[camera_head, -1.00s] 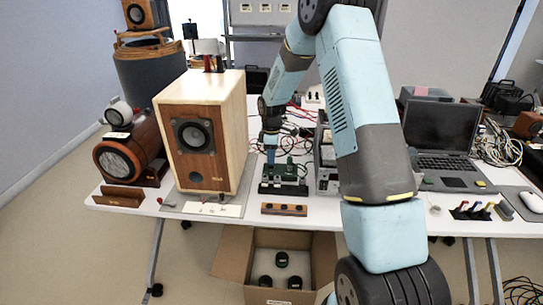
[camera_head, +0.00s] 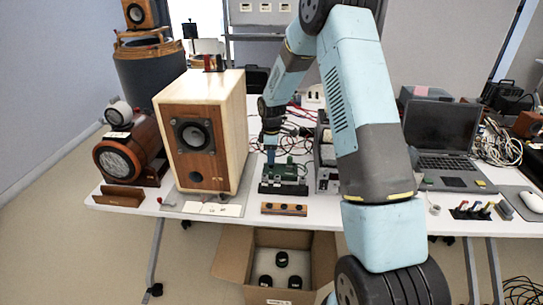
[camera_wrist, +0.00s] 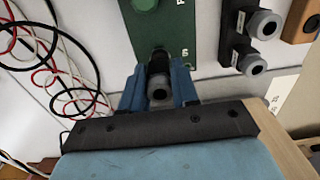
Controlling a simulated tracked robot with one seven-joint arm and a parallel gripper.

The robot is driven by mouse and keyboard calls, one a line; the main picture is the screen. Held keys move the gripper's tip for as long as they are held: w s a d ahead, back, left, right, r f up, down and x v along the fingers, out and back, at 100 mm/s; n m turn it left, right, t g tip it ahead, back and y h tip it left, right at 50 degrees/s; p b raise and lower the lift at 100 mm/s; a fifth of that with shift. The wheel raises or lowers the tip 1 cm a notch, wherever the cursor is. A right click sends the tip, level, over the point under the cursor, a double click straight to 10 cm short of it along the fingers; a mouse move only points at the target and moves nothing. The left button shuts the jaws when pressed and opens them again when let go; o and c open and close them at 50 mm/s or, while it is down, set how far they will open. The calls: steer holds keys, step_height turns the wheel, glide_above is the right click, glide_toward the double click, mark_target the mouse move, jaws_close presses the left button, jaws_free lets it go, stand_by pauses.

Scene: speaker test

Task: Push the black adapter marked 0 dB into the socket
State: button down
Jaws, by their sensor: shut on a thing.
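My gripper (camera_head: 271,157) is low over the left part of the green circuit board (camera_head: 285,186) on the table. In the wrist view, the blue fingers of my gripper (camera_wrist: 159,88) are shut on a small dark cylindrical adapter (camera_wrist: 158,93) with a grey ring-shaped end. The adapter is at the edge of the green board (camera_wrist: 160,40). The socket is hidden behind the adapter and fingers, so I cannot tell how deep the adapter sits. No 0 dB mark is readable on it. Two black parts with grey ends (camera_wrist: 250,63) and small white labels are to the right.
A wooden speaker box (camera_head: 200,135) stands left of the board. A grey metal instrument (camera_head: 326,160) is close on its right. A wooden strip with dark holes (camera_head: 284,209) lies in front. Loose cables (camera_wrist: 55,70) lie beside the gripper. An open carton (camera_head: 240,262) stands below.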

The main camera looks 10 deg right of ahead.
steer(key=shift+f, duration=0.8)
steer(key=c, duration=0.8)
jaws_free()
steer(key=shift+r, duration=0.1)
steer(key=shift+r, duration=3.7)
